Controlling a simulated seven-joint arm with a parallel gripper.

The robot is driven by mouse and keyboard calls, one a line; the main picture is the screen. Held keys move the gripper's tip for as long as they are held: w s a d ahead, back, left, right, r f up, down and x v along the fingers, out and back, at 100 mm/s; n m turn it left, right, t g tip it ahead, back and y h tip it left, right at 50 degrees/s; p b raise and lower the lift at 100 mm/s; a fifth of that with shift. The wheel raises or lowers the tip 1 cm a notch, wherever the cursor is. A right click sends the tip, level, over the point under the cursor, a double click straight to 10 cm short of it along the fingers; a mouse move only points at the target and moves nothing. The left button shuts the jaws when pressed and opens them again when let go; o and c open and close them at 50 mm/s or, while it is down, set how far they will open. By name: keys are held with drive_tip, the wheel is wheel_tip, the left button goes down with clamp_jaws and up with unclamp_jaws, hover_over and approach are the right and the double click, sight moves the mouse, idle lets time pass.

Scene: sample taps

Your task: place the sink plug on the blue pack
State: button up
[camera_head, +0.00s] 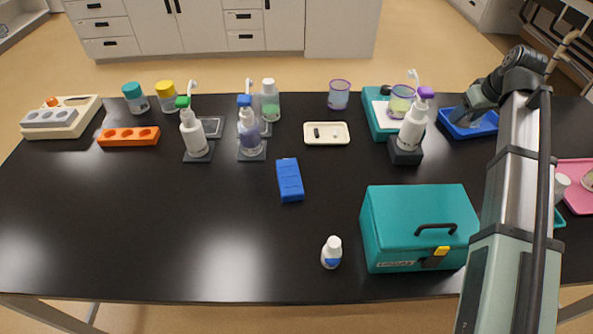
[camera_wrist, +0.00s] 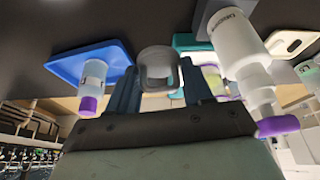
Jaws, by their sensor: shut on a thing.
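The sink plug (camera_wrist: 157,54) is a grey round piece with an opening in it, held between the two fingers of my gripper (camera_wrist: 160,76) in the wrist view. In the head view my gripper (camera_head: 461,116) is at the right, over or close by the blue tray; the plug cannot be made out there. The blue pack (camera_head: 289,181) is a small ridged blue block lying flat near the middle of the black table, well to the left of my gripper. Its top looks bare. It does not show in the wrist view.
A white pump bottle with a purple top (camera_head: 413,124) stands just left of my gripper, beside a teal tray (camera_head: 378,124). A teal box (camera_head: 415,207) and a small white bottle (camera_head: 331,253) stand nearer the front.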

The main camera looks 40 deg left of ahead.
wheel_tip(320, 180, up, 17)
drive_tip(key=n+g, duration=0.5)
drive_tip(key=n, duration=0.9)
hover_over(284, 174)
drive_tip(key=d, duration=0.2)
wheel_tip(284, 174, down, 16)
drive_tip(key=shift+w+a+f, duration=0.15)
drive_tip(key=shift+w+a, duration=0.05)
drive_tip(key=shift+w, duration=0.15)
drive_tip(key=shift+f, duration=5.6)
drive_tip(key=shift+f, duration=0.15)
drive_tip(key=o, duration=1)
drive_tip(key=shift+o, duration=0.2)
drive_tip(key=shift+r, duration=0.2)
drive_tip(key=v, duration=1.2)
